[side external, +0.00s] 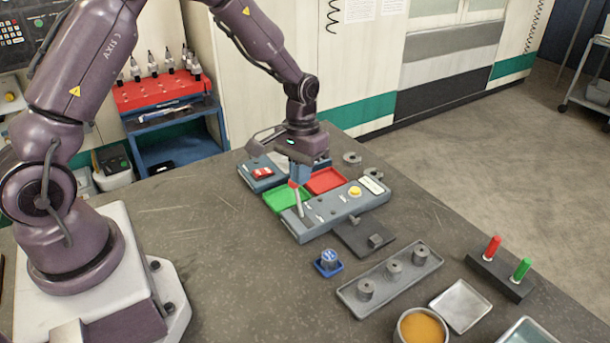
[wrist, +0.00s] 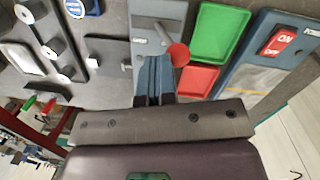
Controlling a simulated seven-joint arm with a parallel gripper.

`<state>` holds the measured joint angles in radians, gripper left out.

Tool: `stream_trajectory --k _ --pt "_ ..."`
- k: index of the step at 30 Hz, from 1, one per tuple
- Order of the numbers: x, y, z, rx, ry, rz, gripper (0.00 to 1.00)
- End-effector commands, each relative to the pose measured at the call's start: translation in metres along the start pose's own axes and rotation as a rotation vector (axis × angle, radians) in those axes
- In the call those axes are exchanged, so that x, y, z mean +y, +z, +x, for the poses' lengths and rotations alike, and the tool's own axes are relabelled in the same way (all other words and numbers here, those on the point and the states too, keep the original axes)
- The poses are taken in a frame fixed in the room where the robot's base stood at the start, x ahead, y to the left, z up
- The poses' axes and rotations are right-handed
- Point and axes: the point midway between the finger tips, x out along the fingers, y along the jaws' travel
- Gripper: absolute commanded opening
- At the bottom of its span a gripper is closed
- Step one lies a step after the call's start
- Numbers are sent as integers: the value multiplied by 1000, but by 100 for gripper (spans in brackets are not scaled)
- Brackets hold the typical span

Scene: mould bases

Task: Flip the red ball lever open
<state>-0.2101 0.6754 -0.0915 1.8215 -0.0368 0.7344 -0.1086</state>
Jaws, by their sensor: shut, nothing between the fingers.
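The red ball lever stands on the grey panel (side external: 335,213), with its pale rod (side external: 299,202) rising from the panel's left end. In the wrist view the rod (wrist: 164,33) leads to the red ball (wrist: 179,55). In the side view the ball is mostly hidden at my fingers. My gripper (side external: 296,178) points down over this end of the panel. Its blue fingers (wrist: 160,62) are shut together with nothing between them. In the wrist view they are right beside the ball, on its left. I cannot tell whether they touch it.
A green tray (side external: 280,201) and a red tray (side external: 325,181) lie behind the panel. A box with a red ON/OFF switch (wrist: 282,42) is beyond them. A yellow button (side external: 354,191) sits on the panel. A blue knob (side external: 328,260) and a plate with metal posts (side external: 345,295) stand in front.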

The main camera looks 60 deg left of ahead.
Motion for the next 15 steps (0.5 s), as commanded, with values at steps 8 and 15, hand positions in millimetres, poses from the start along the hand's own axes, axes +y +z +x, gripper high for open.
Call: stream_trajectory --k 8,15 --pt "-6 -2 1 2 -3 -2 0" --pt "-8 -2 1 4 -6 -4 0"
